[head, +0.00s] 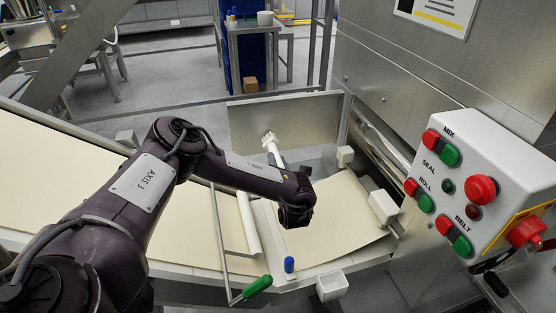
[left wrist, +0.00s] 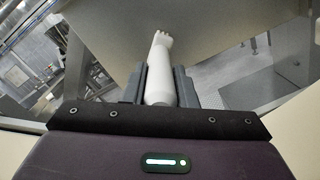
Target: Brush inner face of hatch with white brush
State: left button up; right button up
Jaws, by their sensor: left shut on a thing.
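The hatch (head: 300,116) is a pale grey panel standing open behind the dough sheet, its broad face towards me; I take this as the inner face. It also fills the upper middle of the left wrist view (left wrist: 215,32). My left gripper (left wrist: 160,86) is shut on the handle of the white brush (left wrist: 160,72). In the head view the brush (head: 270,146) points up and away from me, its bristles in front of the hatch face. I cannot tell whether the bristles touch it. My forearm and wrist hide much of the gripper in the head view. My right gripper is out of view.
A pale dough sheet (head: 335,215) lies on the machine bed below my wrist. A control box (head: 470,185) with red and green buttons stands at the right.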

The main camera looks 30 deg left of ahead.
pick_arm(q)
jog(key=p+v, duration=0.4)
jog(key=v, duration=0.1)
jog(key=shift+s+d+r, duration=0.2)
jog(key=shift+d, duration=0.05)
jog(key=p+v, duration=0.2)
jog(key=v, duration=0.1)
jog(key=shift+d+p, duration=0.1)
jog(key=shift+p, duration=0.2)
dwell(0.4)
